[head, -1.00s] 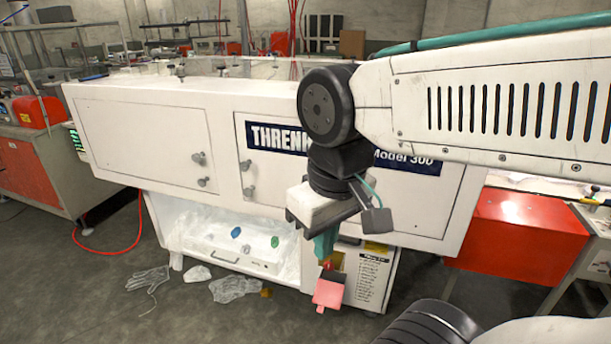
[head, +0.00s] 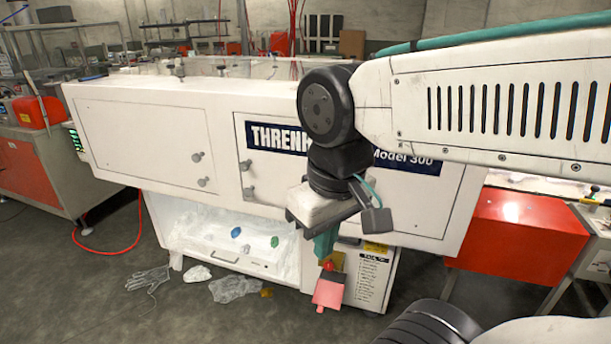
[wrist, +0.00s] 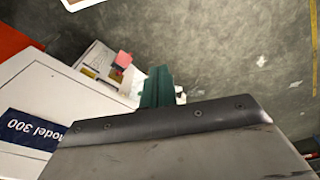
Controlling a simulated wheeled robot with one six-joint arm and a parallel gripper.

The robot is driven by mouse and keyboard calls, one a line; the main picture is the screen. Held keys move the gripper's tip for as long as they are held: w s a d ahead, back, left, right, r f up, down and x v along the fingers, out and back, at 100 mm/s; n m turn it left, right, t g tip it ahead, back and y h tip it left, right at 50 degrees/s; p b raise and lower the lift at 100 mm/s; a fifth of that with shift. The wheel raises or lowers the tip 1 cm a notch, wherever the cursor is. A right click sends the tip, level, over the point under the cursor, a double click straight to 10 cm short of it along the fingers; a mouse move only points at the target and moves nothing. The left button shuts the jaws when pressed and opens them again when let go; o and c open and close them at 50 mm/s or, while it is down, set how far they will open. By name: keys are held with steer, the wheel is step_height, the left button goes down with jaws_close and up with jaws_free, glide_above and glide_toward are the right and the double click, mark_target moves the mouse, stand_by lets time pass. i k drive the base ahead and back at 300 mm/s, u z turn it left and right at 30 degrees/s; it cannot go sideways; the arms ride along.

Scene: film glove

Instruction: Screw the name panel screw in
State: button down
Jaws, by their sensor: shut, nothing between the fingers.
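The dark blue name panel (head: 277,136) with white lettering is on the front of the white machine (head: 150,140). Its middle is hidden behind my wrist. Its "Model 300" end also shows in the wrist view (wrist: 35,130). I cannot make out the panel's screw in either view. My gripper (head: 323,258) is shut and empty, its teal fingers pointing down below the panel, in front of the machine's lower part. The fingers also show in the wrist view (wrist: 156,72), apart from the panel.
A red knob (head: 327,266) and a pink plate (head: 328,292) show just below my fingers. A grey glove (head: 148,278) and clear plastic (head: 234,288) lie on the floor. A red cabinet (head: 520,240) stands at right. Two round knobs (head: 198,157) stick out of the machine's left door.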

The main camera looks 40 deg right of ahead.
mark_target(244, 165)
steer(key=z, duration=0.5)
steer(key=k, duration=0.6)
steer(key=z, duration=0.8)
steer(key=i, duration=1)
steer(key=u, duration=0.9)
steer(key=i, duration=0.25)
steer(key=u, duration=0.3)
